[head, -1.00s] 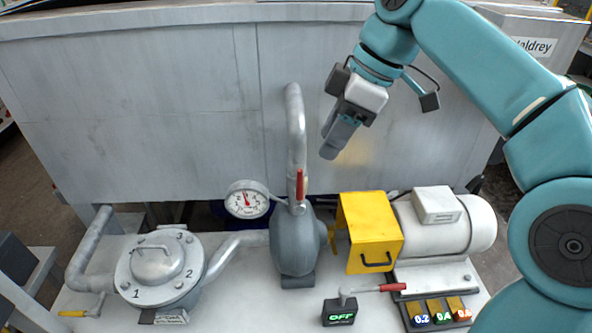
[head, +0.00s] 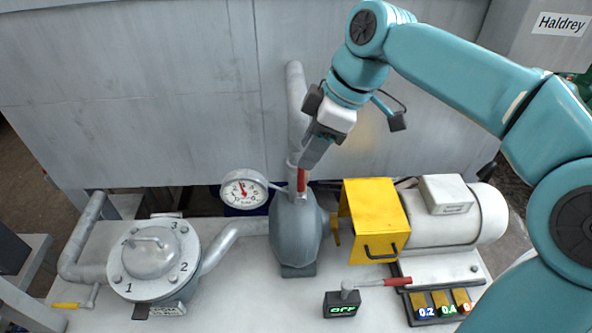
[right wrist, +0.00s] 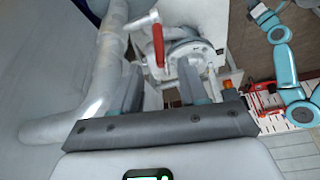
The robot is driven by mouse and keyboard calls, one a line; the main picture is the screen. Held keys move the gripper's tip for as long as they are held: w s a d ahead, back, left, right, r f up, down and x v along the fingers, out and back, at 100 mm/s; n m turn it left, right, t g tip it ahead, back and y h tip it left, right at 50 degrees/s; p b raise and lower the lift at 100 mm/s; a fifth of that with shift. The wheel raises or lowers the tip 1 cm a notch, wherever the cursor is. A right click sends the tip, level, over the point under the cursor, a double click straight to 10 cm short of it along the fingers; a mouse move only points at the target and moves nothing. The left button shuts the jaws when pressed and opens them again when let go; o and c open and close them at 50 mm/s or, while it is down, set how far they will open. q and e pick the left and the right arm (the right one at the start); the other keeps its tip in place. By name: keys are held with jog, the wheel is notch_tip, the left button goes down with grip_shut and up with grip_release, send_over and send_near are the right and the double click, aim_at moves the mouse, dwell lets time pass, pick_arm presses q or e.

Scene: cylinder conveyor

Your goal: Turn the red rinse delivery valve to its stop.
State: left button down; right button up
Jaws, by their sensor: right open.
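The red valve handle (head: 301,180) stands upright on the grey vertical delivery pipe, just above the rounded pump body. My right gripper (head: 309,158) is just above the handle in the head view and partly overlaps the pipe. In the right wrist view the red handle (right wrist: 158,46) shows beyond and between the two spread fingers of my right gripper (right wrist: 160,82). The gripper is open, and nothing is held between the fingers. Contact with the handle cannot be made out. My left gripper does not show.
A pressure gauge (head: 244,190) sits left of the handle. A yellow guard (head: 375,222) and white motor (head: 460,215) stand right. A lidded strainer (head: 153,262) is left. A grey tank wall (head: 130,110) rises behind.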

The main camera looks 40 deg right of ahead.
aim_at(298, 173)
jog(key=x, duration=0.7)
jog(key=shift+s, duration=0.25)
jog(key=shift+c, duration=0.2)
jog(key=shift+w+f, duration=0.1)
grip_shut()
